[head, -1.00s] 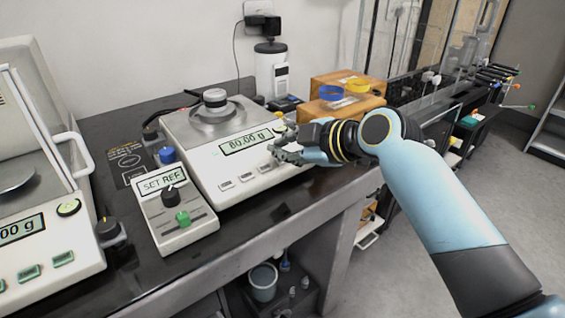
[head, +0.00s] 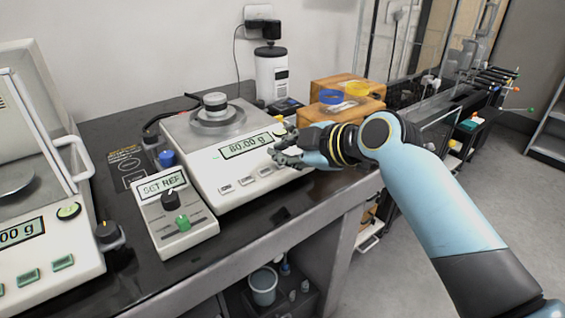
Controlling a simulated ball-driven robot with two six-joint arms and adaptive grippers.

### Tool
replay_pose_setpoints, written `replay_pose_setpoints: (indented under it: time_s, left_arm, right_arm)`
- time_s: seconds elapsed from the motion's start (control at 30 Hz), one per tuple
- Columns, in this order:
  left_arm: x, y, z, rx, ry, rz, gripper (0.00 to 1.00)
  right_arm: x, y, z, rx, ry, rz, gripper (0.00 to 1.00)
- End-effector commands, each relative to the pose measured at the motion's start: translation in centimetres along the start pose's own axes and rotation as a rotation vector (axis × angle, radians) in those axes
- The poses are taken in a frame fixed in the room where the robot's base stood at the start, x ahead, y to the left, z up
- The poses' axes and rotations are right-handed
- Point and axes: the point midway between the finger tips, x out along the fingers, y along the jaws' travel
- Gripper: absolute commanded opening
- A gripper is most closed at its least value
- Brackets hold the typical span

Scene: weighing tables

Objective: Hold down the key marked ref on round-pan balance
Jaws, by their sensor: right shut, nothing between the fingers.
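The round-pan balance (head: 206,166) stands on the dark bench left of centre. A metal weight (head: 215,103) sits on its round pan (head: 218,121). Its display (head: 246,145) reads 80.00 g. Several small keys lie along its front face, among them a left key (head: 225,189) and a middle key (head: 245,181); their marks are too small to read. My right gripper (head: 274,153) is shut and empty, at the right front of the balance beside the display. It hides part of the panel there; I cannot tell whether it touches. My left gripper is out of view.
A control box (head: 185,239) marked SET REF, with a black knob and a green one, stands left of the balance. Another balance (head: 62,262) is at far left. Wooden blocks (head: 348,108) stand behind my right gripper. The bench's front edge runs below the balance.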

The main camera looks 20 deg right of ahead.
Motion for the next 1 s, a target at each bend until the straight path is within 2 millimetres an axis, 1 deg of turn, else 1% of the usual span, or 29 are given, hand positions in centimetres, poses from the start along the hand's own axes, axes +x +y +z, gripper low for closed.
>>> replay_pose_setpoints:
  time_s: [0.17,0.4,1.0]
  left_arm:
    - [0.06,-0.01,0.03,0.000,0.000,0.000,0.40]
    - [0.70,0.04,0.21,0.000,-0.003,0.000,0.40]
    - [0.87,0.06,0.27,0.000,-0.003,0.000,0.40]
  right_arm:
    - [0.05,-0.04,0.05,0.000,0.000,0.000,0.00]
    - [0.58,-0.47,0.46,0.000,0.000,0.000,0.00]
    - [0.75,-0.56,0.55,0.000,0.000,0.000,0.00]
